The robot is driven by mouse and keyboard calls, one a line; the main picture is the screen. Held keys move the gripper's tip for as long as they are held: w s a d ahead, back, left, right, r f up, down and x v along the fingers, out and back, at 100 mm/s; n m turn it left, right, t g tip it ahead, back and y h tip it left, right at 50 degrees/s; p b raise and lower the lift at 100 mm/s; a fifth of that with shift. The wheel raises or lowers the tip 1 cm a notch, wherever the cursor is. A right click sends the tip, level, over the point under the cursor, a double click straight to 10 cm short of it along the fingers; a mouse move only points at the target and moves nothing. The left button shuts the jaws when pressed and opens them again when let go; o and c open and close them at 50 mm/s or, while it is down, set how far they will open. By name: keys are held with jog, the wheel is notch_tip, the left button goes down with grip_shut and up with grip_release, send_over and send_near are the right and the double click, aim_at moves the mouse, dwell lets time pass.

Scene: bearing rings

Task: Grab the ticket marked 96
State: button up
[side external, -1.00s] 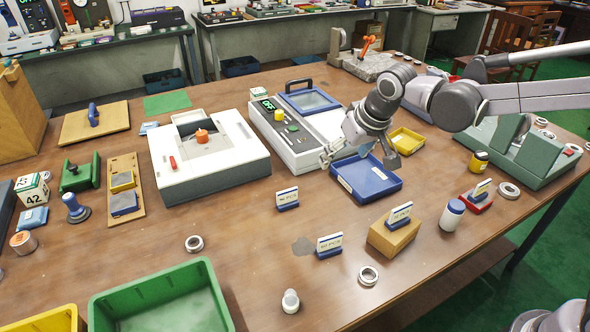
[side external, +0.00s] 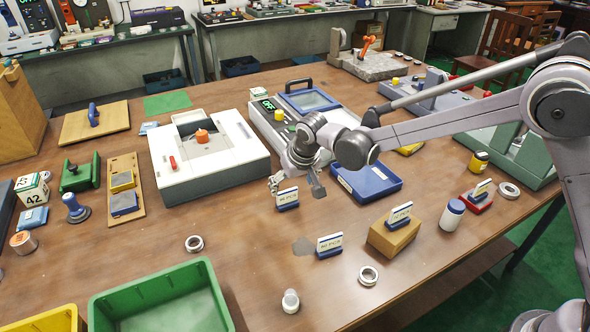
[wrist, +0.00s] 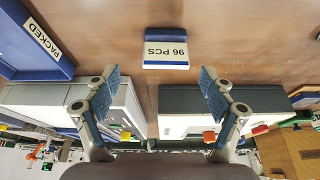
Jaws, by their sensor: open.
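The ticket marked 96 (wrist: 166,64) is a white card in a blue base, reading "96 PCS" upside down in the wrist view. It stands on the table beyond my fingertips, roughly centred between them. In the side view the same ticket (side external: 287,196) is upright, just below my gripper (side external: 296,187). My gripper also shows in the wrist view (wrist: 161,76), with its two blue-padded fingers spread wide and nothing between them. In the side view one finger is close to the card's top; I cannot tell whether they touch.
Similar tickets stand nearby: one on the table (side external: 329,242), one on a wooden block (side external: 399,214), one in a red base (side external: 482,188). A blue tray (side external: 385,190) marked "PACKED" is to the right. A white machine (side external: 220,182) is to the left. Table in front is mostly clear.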

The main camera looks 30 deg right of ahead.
aim_at(288, 192)
jog(key=shift+a+x, duration=0.2)
jog(key=shift+x, duration=1.2)
jog(key=shift+a+x, duration=0.2)
jog(key=shift+x, duration=1.2)
jog(key=c, duration=1.3)
